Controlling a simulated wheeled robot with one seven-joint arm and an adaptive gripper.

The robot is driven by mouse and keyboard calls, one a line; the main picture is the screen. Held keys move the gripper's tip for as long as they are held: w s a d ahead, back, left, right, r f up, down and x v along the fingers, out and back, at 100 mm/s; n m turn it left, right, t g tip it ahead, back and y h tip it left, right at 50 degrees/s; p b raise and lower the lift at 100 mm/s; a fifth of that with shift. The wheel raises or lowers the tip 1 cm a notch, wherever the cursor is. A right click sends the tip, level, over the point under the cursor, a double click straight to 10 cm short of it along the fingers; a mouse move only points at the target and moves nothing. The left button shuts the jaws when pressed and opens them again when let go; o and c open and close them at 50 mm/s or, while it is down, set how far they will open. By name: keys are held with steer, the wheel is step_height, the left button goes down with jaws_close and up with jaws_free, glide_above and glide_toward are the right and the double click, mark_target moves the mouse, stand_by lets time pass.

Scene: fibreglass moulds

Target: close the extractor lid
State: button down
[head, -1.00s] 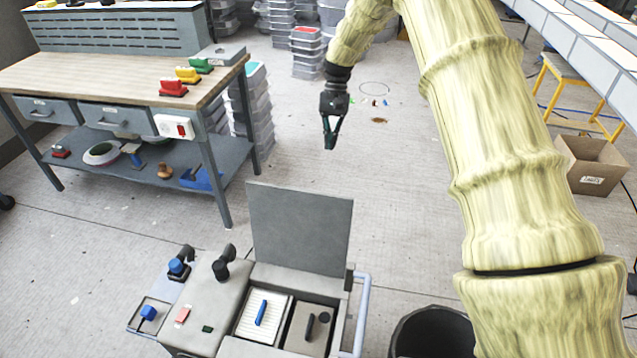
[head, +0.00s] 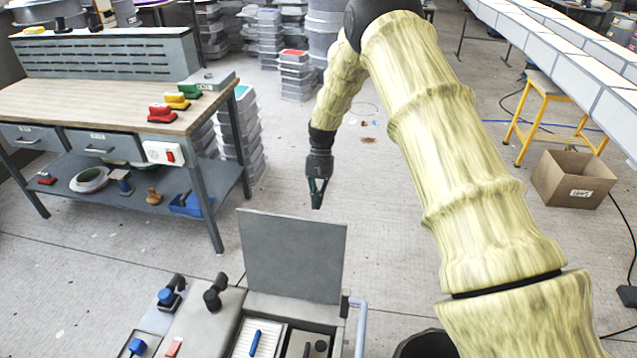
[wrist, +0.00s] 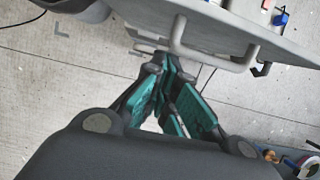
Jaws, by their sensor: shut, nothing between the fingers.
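The extractor lid (head: 292,256) is a flat grey panel standing upright, open, at the back of the extractor (head: 232,322). The open bays at the front hold a white ribbed filter (head: 243,346) with a blue handle and a darker unit (head: 297,347) with a black handle. My gripper (head: 317,200) points down just beyond the lid's top edge, right of its middle; I cannot tell if it touches. In the wrist view my gripper (wrist: 172,100) has its green-padded fingers shut and empty, beside a grey panel with a tubular bar (wrist: 208,60), likely the lid's back.
A workbench (head: 95,105) with coloured clamps stands at the left. Stacked bins (head: 297,75) are at the back. A cardboard box (head: 573,180) and yellow stool (head: 545,115) are at the right. A dark bin (head: 428,345) is beside the extractor. Floor behind the lid is clear.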

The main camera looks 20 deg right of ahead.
steer(key=s+a, duration=0.1)
steer(key=s+a+p, duration=0.1)
steer(key=s, duration=0.1)
steer(key=shift+s+r+p, duration=0.15)
steer(key=shift+r+p, duration=0.05)
steer(key=shift+p, duration=0.1)
steer(key=shift+s+a, duration=0.15)
